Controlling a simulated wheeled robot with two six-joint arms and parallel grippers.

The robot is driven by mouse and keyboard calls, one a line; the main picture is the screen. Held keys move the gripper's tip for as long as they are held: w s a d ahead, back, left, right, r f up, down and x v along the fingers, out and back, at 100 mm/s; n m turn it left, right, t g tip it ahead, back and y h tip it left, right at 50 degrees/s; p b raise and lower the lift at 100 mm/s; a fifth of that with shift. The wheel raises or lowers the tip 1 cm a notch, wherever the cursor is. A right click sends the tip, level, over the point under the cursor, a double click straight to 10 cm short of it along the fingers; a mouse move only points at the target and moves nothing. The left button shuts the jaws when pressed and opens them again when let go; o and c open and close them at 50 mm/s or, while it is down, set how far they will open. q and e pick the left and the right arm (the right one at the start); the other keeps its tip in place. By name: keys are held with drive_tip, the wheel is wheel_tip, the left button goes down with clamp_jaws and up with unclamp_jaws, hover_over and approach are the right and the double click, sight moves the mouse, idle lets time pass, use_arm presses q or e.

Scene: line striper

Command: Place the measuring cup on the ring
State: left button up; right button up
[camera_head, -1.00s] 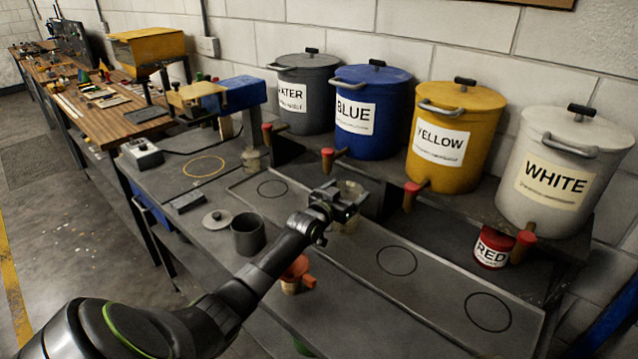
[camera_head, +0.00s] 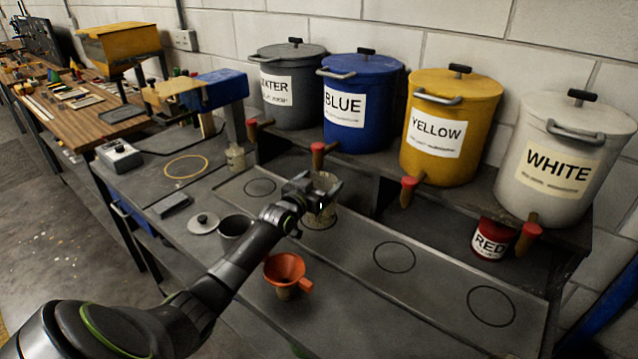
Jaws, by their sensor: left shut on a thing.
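My left gripper (camera_head: 318,189) is shut on the measuring cup (camera_head: 321,211), a pale, stained cup partly hidden behind the fingers. The cup is upright, over or on the black ring (camera_head: 322,225) in front of the blue tank; I cannot tell whether its base touches the tray. Other black rings show on the grey tray: one at the left (camera_head: 260,187), one right of the cup (camera_head: 394,257) and one at the far right (camera_head: 490,306). A yellow-orange ring (camera_head: 186,167) lies on the bench at the left. My right gripper is not in view.
Tanks marked water (camera_head: 288,92), blue (camera_head: 357,105), yellow (camera_head: 447,130) and white (camera_head: 558,165) stand behind on a shelf with taps. A red can (camera_head: 490,240) sits below. An orange funnel (camera_head: 286,269), a dark pot (camera_head: 235,228) and a lid (camera_head: 203,223) lie near my arm.

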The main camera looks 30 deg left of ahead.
use_arm(q)
drive_tip(key=shift+d, duration=0.1)
drive_tip(key=shift+f, duration=0.15)
drive_tip(key=o, duration=1.1)
drive_tip(key=shift+a+f, duration=0.1)
drive_tip(key=shift+a, duration=0.3)
drive_tip(key=shift+c, duration=0.2)
drive_tip(key=shift+d, duration=0.2)
drive_tip(key=shift+r, duration=0.4)
drive_tip(key=s+p, duration=0.3)
drive_tip(key=s, duration=0.4)
drive_tip(key=shift+s+p, duration=0.3)
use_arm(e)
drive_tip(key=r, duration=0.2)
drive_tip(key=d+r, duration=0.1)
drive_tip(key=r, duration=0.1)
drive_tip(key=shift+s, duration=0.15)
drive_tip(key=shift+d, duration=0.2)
